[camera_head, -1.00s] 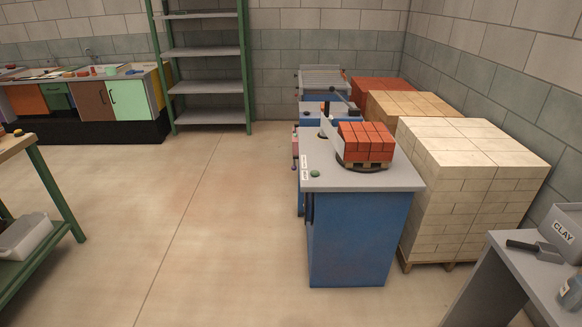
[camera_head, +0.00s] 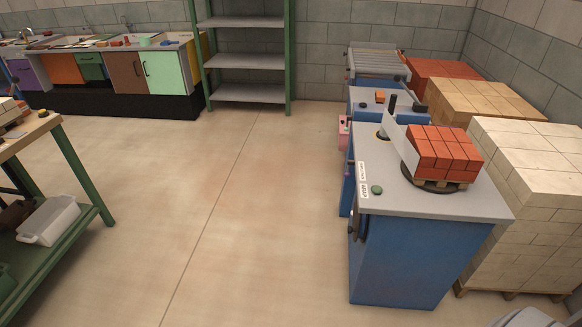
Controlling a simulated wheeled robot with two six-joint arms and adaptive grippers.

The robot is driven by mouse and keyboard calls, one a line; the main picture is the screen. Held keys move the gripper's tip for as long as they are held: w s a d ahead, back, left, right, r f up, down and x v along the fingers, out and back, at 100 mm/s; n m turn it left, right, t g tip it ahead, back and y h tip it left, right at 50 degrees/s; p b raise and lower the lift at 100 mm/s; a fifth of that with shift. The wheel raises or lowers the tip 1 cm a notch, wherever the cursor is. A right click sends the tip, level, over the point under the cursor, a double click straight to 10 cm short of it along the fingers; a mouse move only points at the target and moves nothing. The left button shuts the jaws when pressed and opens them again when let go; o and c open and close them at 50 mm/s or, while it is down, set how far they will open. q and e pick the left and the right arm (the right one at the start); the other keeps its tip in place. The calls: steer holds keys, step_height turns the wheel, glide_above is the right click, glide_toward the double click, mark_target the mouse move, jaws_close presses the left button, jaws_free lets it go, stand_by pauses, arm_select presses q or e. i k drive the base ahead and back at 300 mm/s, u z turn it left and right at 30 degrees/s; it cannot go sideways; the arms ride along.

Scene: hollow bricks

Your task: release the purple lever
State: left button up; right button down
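Neither of my grippers is in view.
Red bricks (camera_head: 445,148) stand on a small pallet on the nearest machine. Stacks of pale bricks (camera_head: 530,220) stand to its right. A green-framed bench (camera_head: 75,175) is at left, shelving (camera_head: 240,60) at the back. The floor between is clear.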

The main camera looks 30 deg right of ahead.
mark_target(347, 173)
steer(key=u, duration=0.05)
steer(key=i, duration=1.35)
steer(key=z, duration=0.8)
steer(key=i, duration=0.55)
steer(key=z, duration=0.35)
